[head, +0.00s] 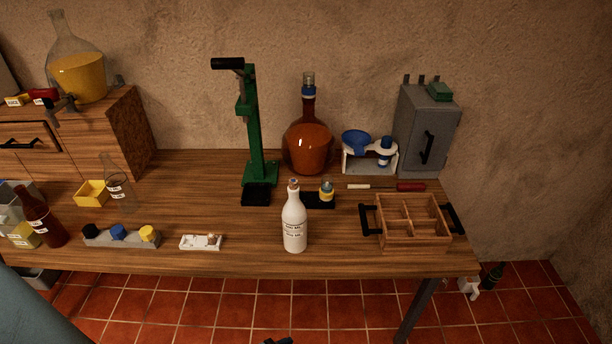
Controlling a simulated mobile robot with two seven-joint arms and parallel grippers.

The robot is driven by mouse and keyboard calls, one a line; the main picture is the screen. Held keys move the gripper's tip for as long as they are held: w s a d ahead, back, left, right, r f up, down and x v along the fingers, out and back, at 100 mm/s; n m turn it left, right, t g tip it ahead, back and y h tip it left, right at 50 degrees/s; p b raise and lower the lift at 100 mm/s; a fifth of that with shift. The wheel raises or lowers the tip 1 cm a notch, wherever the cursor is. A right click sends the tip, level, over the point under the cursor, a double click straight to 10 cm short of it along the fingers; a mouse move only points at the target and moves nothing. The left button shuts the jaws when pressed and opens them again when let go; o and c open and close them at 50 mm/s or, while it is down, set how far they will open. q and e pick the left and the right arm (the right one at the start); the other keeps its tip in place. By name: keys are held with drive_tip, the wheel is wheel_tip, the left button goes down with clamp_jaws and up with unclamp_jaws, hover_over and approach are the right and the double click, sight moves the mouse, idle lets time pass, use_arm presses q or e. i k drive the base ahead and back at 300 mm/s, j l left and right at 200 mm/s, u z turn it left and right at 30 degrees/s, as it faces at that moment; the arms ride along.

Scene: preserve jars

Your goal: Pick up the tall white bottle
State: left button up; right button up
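A small dark shape at the bottom edge is too cut off to identify.
Left is a small white tray (201,242); right is a divided wooden crate (413,240). Table (340,258) around the bottle's front is clear.

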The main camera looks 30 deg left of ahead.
sight(293, 215)
drive_tip(key=u, duration=1.35)
